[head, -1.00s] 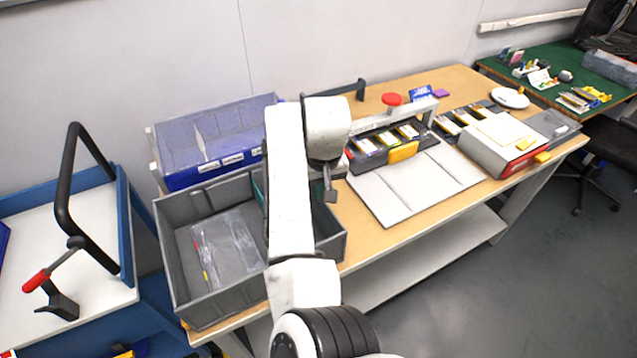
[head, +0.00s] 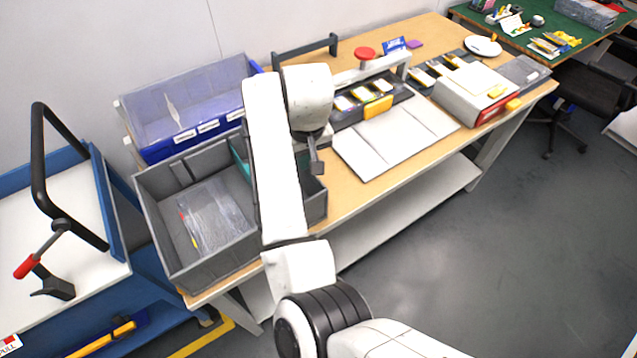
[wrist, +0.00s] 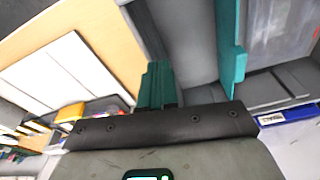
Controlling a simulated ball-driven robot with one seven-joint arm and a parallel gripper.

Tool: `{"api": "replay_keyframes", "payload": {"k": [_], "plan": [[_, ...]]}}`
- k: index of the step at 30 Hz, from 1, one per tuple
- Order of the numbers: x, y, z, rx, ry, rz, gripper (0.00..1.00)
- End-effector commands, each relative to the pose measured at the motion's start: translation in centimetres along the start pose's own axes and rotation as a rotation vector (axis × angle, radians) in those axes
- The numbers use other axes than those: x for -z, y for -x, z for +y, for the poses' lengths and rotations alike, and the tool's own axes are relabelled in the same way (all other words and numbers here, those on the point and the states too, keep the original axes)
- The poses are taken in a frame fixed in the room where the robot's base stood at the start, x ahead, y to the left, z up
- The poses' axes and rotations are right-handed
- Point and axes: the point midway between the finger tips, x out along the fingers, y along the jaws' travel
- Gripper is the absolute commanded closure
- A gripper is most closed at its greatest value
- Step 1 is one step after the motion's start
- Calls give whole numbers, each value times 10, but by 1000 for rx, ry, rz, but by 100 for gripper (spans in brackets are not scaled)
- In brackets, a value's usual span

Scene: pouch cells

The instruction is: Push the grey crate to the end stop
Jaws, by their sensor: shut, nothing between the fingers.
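The grey crate (head: 163,247) is an open box at the left end of the wooden table. A clear bag (head: 215,215) lies inside it, and a teal part (head: 239,158) shows near its right side. My arm hides part of the crate's right portion. The wrist view shows the grey interior and a teal panel (wrist: 232,50) close by. I cannot make out which part is the end stop.
A blue bin (head: 165,150) with a clear lid stands behind the crate. A dark bracket (head: 305,46) is at the table's back edge. A white folded panel (head: 375,153) and a fixture with a red knob (head: 365,53) are to the right. A blue cart (head: 108,195) stands left.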

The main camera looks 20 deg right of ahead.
Motion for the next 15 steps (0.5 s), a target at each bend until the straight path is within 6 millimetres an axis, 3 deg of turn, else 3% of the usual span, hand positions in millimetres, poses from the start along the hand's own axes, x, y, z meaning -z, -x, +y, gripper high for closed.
{"api": "replay_keyframes", "payload": {"k": [9,15], "plan": [[-50,8,0,-2,2,3,100],[-73,12,0,-1,1,3,100]]}}
